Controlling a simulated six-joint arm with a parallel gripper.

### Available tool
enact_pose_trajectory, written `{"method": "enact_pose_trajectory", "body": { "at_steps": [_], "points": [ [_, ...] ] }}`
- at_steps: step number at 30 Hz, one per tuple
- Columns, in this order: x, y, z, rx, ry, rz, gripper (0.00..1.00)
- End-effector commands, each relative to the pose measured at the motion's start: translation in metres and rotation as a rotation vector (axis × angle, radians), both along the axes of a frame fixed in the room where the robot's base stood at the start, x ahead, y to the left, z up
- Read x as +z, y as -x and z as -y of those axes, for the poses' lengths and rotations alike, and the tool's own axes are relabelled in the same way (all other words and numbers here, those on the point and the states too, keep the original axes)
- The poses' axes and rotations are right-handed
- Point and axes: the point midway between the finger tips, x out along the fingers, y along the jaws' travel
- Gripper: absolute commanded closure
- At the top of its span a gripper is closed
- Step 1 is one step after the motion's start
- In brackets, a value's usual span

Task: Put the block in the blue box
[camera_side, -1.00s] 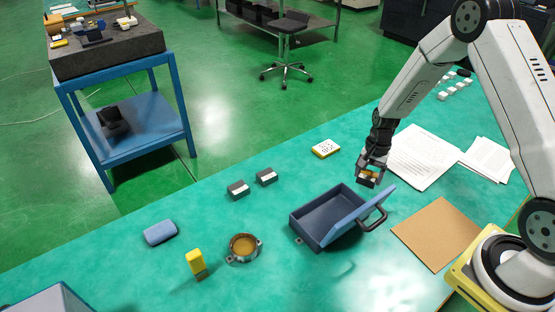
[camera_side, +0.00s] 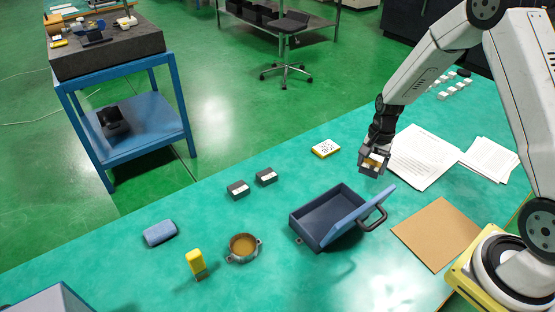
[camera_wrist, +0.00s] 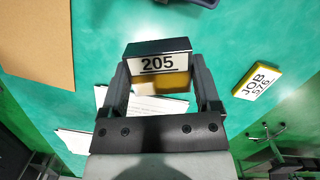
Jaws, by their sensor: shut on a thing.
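My gripper (camera_side: 374,161) is shut on a block, held above the table behind the blue box's lid. In the wrist view the block (camera_wrist: 158,62) sits between the two fingers of my gripper (camera_wrist: 160,72). It has a dark top, a white label reading 205 and a yellowish part below. The blue box (camera_side: 318,218) stands on the table, in front of and to the left of my gripper. Its lid (camera_side: 362,214) is open and leans to the right, with a dark handle. The inside that shows is empty.
Two dark blocks with white labels (camera_side: 238,190) (camera_side: 266,177) lie left of the box. A yellow JOB tag (camera_side: 326,149), papers (camera_side: 424,155), a brown board (camera_side: 437,233), a round dish (camera_side: 243,248), a yellow item (camera_side: 196,263) and a blue item (camera_side: 160,233) lie around.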

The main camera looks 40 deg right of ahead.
Motion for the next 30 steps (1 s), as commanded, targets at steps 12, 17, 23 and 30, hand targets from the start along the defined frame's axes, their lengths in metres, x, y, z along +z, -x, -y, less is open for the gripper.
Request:
{"method": "enact_pose_trajectory", "body": {
  "at_steps": [12, 17, 23, 30],
  "points": [
    [0.003, -0.004, -0.030, -0.063, 0.002, 0.005, 1.00],
    [0.004, -0.004, -0.063, -0.143, 0.003, 0.006, 1.00],
    [0.007, 0.001, -0.109, -0.264, 0.002, 0.007, 1.00],
    [0.009, 0.009, -0.143, -0.368, 0.000, 0.003, 1.00]
  ]
}}
